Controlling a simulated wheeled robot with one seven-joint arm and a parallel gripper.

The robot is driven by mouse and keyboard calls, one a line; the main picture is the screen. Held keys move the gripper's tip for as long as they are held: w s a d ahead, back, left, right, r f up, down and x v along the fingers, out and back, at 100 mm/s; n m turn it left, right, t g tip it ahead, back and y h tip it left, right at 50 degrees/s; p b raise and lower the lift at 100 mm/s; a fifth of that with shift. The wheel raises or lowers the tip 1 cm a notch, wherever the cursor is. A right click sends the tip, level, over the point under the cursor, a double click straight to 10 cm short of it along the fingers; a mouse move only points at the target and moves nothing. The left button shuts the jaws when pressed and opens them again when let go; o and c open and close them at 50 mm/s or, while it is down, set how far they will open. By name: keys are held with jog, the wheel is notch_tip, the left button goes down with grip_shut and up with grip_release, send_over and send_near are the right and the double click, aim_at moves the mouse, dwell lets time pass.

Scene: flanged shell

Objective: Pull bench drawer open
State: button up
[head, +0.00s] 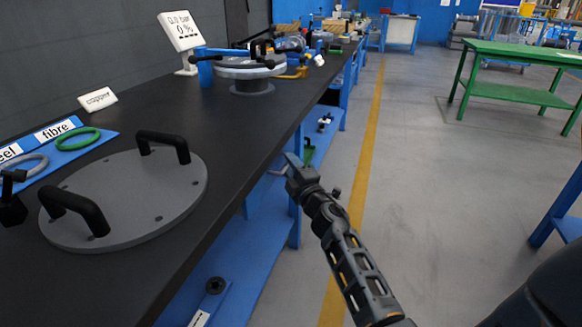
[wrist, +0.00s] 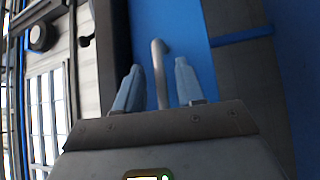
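The bench drawer has a blue front, seen in the wrist view (wrist: 188,25), with a grey bar handle (wrist: 159,62) standing out from it. My gripper (wrist: 158,66) is open, with one finger on each side of the handle and a visible gap to both. In the head view my gripper (head: 288,164) is at the bench's front edge, just below the dark top, and the handle (head: 276,172) shows as a thin grey piece beside it. The drawer front is mostly hidden there by the bench edge and my gripper; I cannot tell whether it is shut.
The dark bench top (head: 200,255) runs along the left, carrying a grey round cover (head: 130,195) with two black handles and a flanged assembly (head: 250,70). A blue lower shelf (head: 235,265) lies under it. The floor (head: 430,200) to the right is clear; a green table (head: 515,50) stands farther off.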

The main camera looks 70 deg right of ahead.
jog(key=shift+c, duration=0.2)
grip_shut()
dwell(0.4)
